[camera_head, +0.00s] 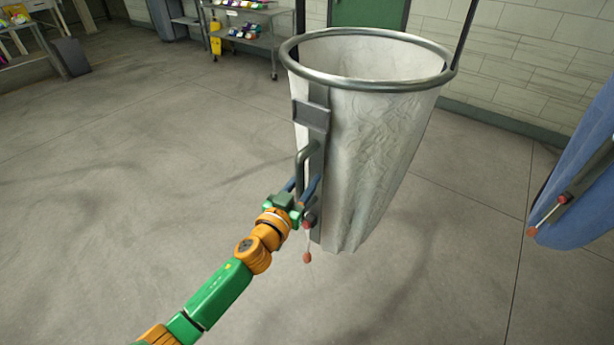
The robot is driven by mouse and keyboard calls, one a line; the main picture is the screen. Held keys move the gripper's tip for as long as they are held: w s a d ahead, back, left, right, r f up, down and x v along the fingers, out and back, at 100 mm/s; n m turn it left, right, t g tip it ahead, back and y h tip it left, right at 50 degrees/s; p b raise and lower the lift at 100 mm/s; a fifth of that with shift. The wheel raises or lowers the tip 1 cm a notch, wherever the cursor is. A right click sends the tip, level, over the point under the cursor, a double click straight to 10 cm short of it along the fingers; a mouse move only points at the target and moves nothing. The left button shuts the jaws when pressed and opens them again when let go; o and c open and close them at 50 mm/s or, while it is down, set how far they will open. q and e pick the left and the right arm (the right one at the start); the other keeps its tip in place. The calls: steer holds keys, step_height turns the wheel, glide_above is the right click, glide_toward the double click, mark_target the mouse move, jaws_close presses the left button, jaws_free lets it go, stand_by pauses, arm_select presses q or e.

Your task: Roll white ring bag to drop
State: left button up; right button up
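The white ring bag (375,140) hangs from a grey metal ring (290,62) right of centre in the head view, its mouth open upward. A grey bracket (311,115) runs down its left side and carries a curved handle (300,163). My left gripper (301,184) is at the lower end of this handle, with a blue finger on each side of the bar. I cannot tell if the fingers press on it. A red knob and a cord with an orange-red end (307,257) hang just below the gripper. My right gripper is not in view.
A blue bag (585,190) hangs at the right edge. A shelf cart (270,40) with small goods stands at the back, near a green door (370,13). A grey bin (71,57) stands at the far left. The floor left of the bag is clear.

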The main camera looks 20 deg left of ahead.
arm_select(q)
steer(key=shift+w, duration=0.45)
steer(key=shift+s+d+r, duration=0.1)
jaws_close()
stand_by(1.0)
